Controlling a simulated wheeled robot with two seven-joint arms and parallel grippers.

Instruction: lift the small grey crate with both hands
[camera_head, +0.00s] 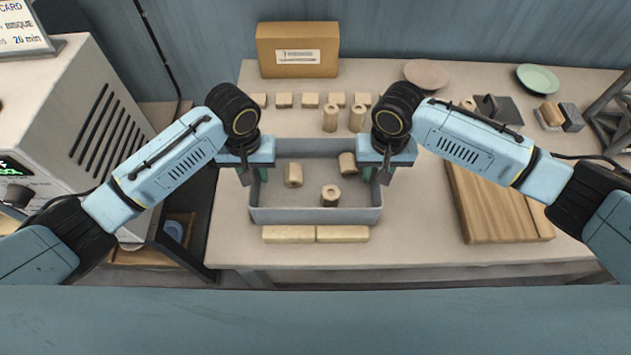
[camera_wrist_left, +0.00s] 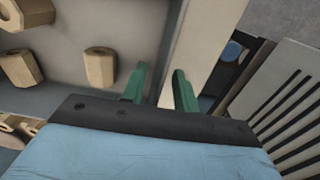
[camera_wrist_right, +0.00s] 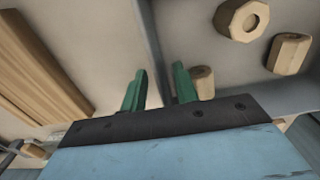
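The small grey crate (camera_head: 315,215) stands on the table in the head view, with three wooden hexagonal pieces (camera_head: 293,175) inside. My left gripper (camera_head: 254,177) is at the crate's left wall. In the left wrist view its green fingers (camera_wrist_left: 160,72) are apart, one on each side of the crate wall (camera_wrist_left: 171,45). My right gripper (camera_head: 376,177) is at the right wall. In the right wrist view its fingers (camera_wrist_right: 159,72) are also apart, with the crate wall (camera_wrist_right: 154,45) between them. The lower fingers are partly hidden in the head view.
A wooden board (camera_head: 495,205) lies to the right. A grey vented housing (camera_head: 75,110) stands left, beyond the table edge.

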